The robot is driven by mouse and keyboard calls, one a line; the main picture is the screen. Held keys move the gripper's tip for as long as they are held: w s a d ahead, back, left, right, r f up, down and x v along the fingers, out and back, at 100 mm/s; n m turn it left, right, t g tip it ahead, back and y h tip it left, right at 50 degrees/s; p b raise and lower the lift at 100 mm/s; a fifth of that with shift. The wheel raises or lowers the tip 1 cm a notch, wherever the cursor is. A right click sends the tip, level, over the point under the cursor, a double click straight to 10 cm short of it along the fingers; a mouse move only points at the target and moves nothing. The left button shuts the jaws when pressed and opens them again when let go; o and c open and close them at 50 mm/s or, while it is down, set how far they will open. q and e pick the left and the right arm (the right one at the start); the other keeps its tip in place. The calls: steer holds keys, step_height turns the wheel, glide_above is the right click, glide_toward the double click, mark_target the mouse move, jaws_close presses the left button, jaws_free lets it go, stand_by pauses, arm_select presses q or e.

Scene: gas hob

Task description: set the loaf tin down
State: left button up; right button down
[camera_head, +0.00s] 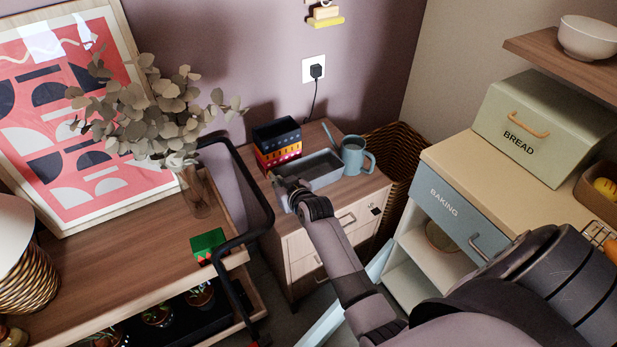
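The loaf tin (322,180), a grey-blue rectangular pan, shows on top of the small wooden cabinet (356,190). It looks level; I cannot tell whether its base touches the cabinet top. My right gripper (289,187) is at the tin's near left end and overlaps its rim. The gripper is small and dark here, and the view does not show whether its fingers are closed on the rim. My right arm comes up from the lower right and hides part of the cabinet front. My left gripper is out of view.
Stacked dark, yellow and red boxes (277,141) stand behind the tin. A blue mug (354,156) stands close at its right. A black-railed wooden cart (120,262) is at left, and a wicker basket (398,150) stands right of the cabinet. Little cabinet top is free.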

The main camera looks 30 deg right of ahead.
stand_by(0.5)
step_height(320, 180, up, 20)
steer(key=p, duration=0.2)
steer(key=s+a+r, duration=0.9)
steer(key=s+r, duration=0.2)
steer(key=r, duration=0.3)
steer(key=shift+r+n+y, duration=0.25)
steer(key=shift+n+y, duration=0.05)
steer(key=w+d+f+h+b, duration=0.1)
steer(key=w+d+f+b, duration=0.1)
steer(key=w+d+f, duration=0.35)
steer(key=w+d+f+h+b, duration=0.1)
steer(key=w+d+f+b, duration=0.15)
steer(key=f, duration=1.15)
steer(key=f+b, duration=0.1)
steer(key=f, duration=0.8)
steer(key=shift+d+f+b, duration=0.3)
steer(key=shift+b, duration=0.1)
steer(key=shift+f+b, duration=0.35)
steer(key=shift+f, duration=2.25)
